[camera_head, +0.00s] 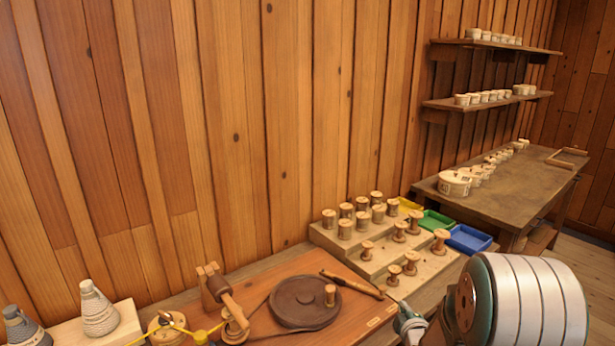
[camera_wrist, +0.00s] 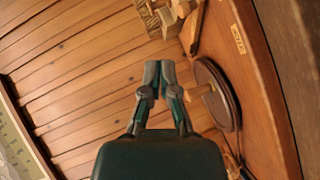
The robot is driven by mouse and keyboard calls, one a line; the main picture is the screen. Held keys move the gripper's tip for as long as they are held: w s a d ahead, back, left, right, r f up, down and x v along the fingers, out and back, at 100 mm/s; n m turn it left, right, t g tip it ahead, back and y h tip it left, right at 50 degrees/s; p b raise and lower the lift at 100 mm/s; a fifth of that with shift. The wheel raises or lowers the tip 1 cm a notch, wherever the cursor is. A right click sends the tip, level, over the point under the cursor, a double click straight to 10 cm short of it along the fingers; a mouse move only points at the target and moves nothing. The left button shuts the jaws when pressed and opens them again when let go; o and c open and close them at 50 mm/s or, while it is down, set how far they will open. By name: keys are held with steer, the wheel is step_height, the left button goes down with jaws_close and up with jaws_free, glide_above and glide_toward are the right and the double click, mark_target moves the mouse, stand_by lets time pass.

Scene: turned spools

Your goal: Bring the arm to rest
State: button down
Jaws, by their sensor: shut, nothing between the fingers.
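My gripper (camera_wrist: 159,78) shows in the wrist view with its two fingertips together and nothing between them. It is raised in front of the plank wall, with the bench at the right of that view. The disc also shows in the wrist view (camera_wrist: 228,100).
A stepped wooden stand (camera_head: 385,262) holds several spools. Green (camera_head: 436,221) and blue (camera_head: 468,238) trays are beside it. A wooden winder (camera_head: 222,290) and grey cones (camera_head: 97,310) stand at the left. A far table (camera_head: 515,186) and wall shelves (camera_head: 490,100) hold round tubs.

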steer(key=s+a+r+m+g, duration=0.2)
steer(key=s+r+m, duration=0.25)
steer(key=r, duration=0.45)
steer(key=s+a+r+m+g, duration=0.2)
steer(key=s+m, duration=0.1)
steer(key=s, duration=0.6)
steer(key=s+a+r+m+g, duration=0.3)
steer(key=s, duration=0.7)
steer(key=s+a+r+m+g, duration=0.2)
steer(key=s+r+m, duration=0.1)
steer(key=s, duration=0.6)
steer(key=shift+s+a+m+y, duration=0.3)
steer(key=shift+s+m, duration=0.1)
steer(key=shift+m, duration=0.05)
